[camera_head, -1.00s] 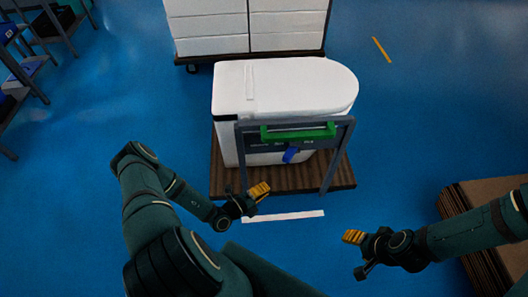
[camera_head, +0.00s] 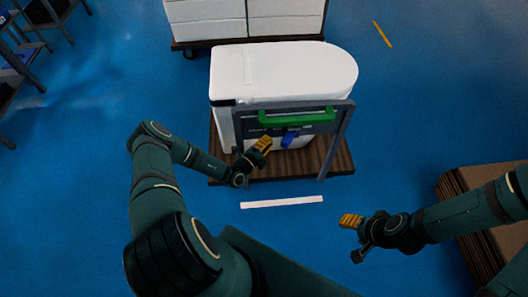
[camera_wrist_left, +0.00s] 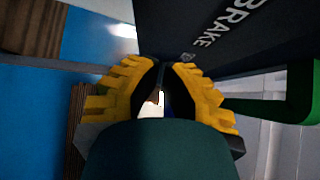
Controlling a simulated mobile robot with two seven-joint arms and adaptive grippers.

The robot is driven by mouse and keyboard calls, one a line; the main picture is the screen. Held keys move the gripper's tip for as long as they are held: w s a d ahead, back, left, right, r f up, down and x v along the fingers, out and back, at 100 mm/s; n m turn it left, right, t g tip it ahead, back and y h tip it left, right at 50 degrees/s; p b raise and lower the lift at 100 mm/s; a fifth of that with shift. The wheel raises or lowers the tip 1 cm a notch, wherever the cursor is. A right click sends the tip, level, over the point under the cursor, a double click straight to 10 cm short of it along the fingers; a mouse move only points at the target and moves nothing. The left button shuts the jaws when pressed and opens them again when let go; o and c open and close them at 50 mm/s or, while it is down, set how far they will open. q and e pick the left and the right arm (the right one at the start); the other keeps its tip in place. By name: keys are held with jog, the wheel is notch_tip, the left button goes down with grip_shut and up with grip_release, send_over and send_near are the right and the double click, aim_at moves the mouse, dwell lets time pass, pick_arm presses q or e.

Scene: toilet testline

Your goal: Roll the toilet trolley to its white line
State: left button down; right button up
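The toilet trolley has a brown wooden deck (camera_head: 325,163) carrying a white toilet (camera_head: 285,72). Its grey front frame (camera_head: 345,125) bears a green handle (camera_head: 297,116) and a blue lever (camera_head: 290,138). The white line (camera_head: 282,202) lies on the floor in front of the deck, with a gap between them. My left gripper (camera_head: 264,144) is at the frame's lower left, left of the blue lever. In the left wrist view its yellow fingertips (camera_wrist_left: 161,68) come together beside the dark BRAKE panel (camera_wrist_left: 225,30), with nothing clearly between them. My right gripper (camera_head: 350,220) is right of the line, away from the trolley; its finger gap is unclear.
A second trolley with white boxes (camera_head: 245,20) stands close behind the toilet. A brown stack (camera_head: 455,210) is at the right, beside my right arm. Shelving (camera_head: 12,75) stands at the far left. Blue floor is clear around the line and right of the toilet.

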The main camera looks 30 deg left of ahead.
pick_arm(q)
jog(key=shift+w+a, duration=0.4)
jog(key=shift+w, duration=0.2)
pick_arm(e)
jog(key=shift+f, duration=0.1)
jog(key=shift+s, duration=0.1)
